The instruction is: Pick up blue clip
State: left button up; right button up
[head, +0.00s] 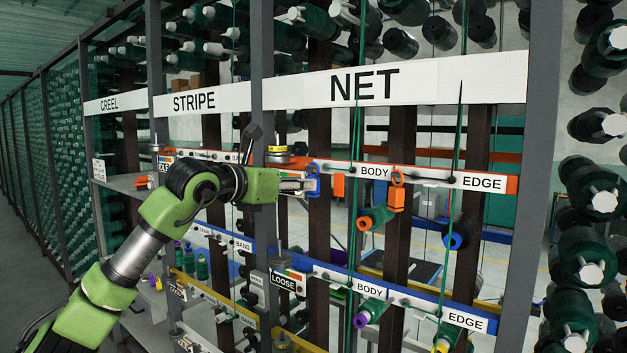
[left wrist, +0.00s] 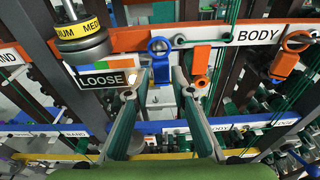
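The blue clip (left wrist: 160,60) has a ring at its top and hangs on the orange rail, between the LOOSE label and the BODY label. In the head view the blue clip (head: 314,181) shows just right of my left gripper's tips. My left gripper (head: 297,187) is level with the clip and right up against it in that view. In the left wrist view my left gripper (left wrist: 157,92) has its two fingers apart, with the clip ahead between them and nothing held. Whether a fingertip touches the clip I cannot tell. My right gripper is not in view.
Orange clips (left wrist: 290,56) (head: 397,197) hang to the right on the same orange rail (head: 430,174). A round weight with a yellow band (left wrist: 80,35) stands left of the blue clip. A blue rail (head: 400,296) runs below. Dark posts and green threads stand close by.

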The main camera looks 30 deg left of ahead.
pick_arm(q)
jog(key=w+p, duration=0.3)
jog(key=w, duration=0.1)
jog(key=shift+w+d+f+p, duration=0.1)
jog(key=shift+w+d+p, duration=0.1)
jog(key=shift+p, duration=0.2)
jog(key=shift+w+d+f, duration=0.1)
jog(key=shift+w+f, duration=0.1)
jog(key=shift+w, duration=0.2)
jog(key=shift+s, duration=0.1)
jog(key=c, duration=0.5)
grip_shut()
